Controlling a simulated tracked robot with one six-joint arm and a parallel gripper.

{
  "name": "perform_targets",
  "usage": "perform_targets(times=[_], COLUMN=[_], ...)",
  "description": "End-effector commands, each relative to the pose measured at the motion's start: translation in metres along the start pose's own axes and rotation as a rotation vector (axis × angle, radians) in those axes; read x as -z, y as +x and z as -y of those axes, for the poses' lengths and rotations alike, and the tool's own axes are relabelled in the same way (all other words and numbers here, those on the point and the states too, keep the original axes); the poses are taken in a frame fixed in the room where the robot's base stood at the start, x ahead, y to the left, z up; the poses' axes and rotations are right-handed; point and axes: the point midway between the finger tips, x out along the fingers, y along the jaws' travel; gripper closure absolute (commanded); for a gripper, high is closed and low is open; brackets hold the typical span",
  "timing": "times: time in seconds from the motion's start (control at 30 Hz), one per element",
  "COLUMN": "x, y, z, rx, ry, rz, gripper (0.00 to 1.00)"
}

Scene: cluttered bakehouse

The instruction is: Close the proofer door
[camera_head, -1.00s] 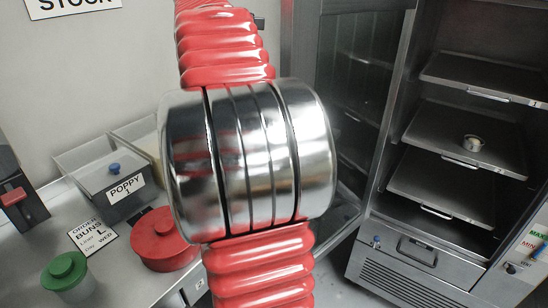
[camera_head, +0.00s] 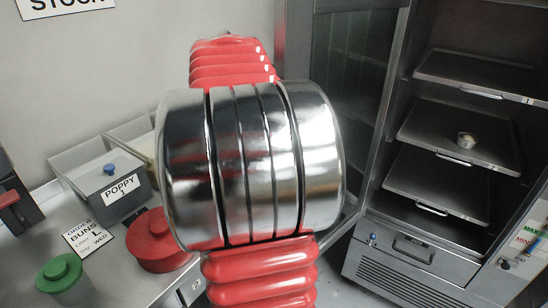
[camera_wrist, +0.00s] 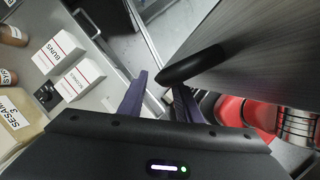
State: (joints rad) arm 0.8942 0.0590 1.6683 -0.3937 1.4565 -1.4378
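The proofer (camera_head: 400,262) stands at the right in the head view, its front open. Its glass-paned door (camera_head: 346,95) stands swung open at the cabinet's left, partly hidden by my red and chrome arm. In the wrist view, my gripper (camera_wrist: 160,82) has two dark purple fingers spread apart. A black rounded bar (camera_wrist: 192,67), which looks like a handle, lies just past the fingertips. It reaches toward the gap, and I cannot tell whether it touches a finger. A large dark grey panel (camera_wrist: 265,50), probably the door, lies beyond it. The gripper is hidden in the head view.
At left, a counter holds a poppy bin (camera_head: 110,197), a red lidded tub (camera_head: 157,243) and a green-lidded jar (camera_head: 62,282). White boxes (camera_wrist: 58,49) show in the wrist view.

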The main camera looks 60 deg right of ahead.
Motion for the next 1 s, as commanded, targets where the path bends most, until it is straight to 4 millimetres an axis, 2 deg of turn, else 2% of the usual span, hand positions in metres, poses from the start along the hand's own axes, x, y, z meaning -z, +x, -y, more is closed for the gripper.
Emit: perform_targets(times=[0.1, 0.23, 0.6, 1.0], x=[0.000, 0.000, 0.000, 0.000], y=[0.017, 0.028, 0.031, 0.031], z=[0.000, 0.000, 0.000, 0.000], rx=[0.002, 0.001, -0.001, -0.001], ry=[0.000, 0.000, 0.000, -0.001], rz=[0.000, 0.000, 0.000, 0.000], gripper=[0.69, 0.69, 0.70, 0.98])
